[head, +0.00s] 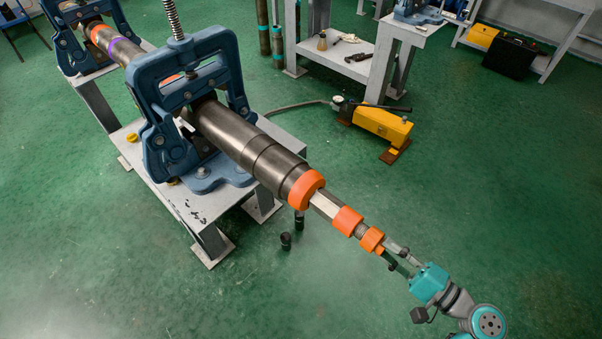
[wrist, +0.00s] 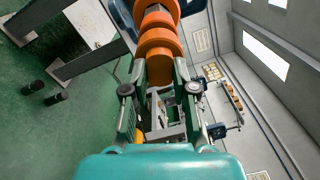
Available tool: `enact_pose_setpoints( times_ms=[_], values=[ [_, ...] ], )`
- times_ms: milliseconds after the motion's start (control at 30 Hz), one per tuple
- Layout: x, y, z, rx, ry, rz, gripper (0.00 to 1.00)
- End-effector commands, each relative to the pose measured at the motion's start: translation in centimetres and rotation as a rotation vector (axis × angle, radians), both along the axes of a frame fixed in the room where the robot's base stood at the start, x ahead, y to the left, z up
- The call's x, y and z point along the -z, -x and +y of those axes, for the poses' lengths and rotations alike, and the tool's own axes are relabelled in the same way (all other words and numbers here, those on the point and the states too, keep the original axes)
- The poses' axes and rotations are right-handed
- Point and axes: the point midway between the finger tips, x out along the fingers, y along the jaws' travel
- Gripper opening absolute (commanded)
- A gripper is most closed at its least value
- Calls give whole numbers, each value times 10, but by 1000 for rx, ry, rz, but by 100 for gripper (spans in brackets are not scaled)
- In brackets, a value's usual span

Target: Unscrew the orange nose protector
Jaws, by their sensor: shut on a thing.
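The orange nose protector (head: 371,240) is the small ring-like piece at the free end of a long dark metal pipe tool (head: 245,145). In the wrist view the nose protector (wrist: 160,68) lies between the fingertips. My gripper (head: 391,257) reaches it from the lower right in the head view, roughly in line with the tool. In the wrist view my gripper (wrist: 159,78) has one finger on each side of the orange end and is shut on it. The exact finger contact is partly hidden. Two larger orange pieces sit further back along the tool.
A blue pipe vise (head: 190,110) on a grey stand (head: 180,205) holds the tool. A second blue vise (head: 65,40) stands behind. A yellow pump (head: 383,125) stands behind. Floor around my arm is clear.

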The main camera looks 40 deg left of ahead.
Motion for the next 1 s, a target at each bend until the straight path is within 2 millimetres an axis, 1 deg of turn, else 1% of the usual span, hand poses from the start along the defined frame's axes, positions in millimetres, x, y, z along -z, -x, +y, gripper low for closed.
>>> enact_pose_setpoints(
  times_ms=[33, 233, 1000],
  values=[
    [-1, -2, -3, 7, -2, -1, 0],
    [0, -2, -9, 10, -1, -1, 0],
    [0, 0, -40, 5, 1, 0, 0]
  ],
)
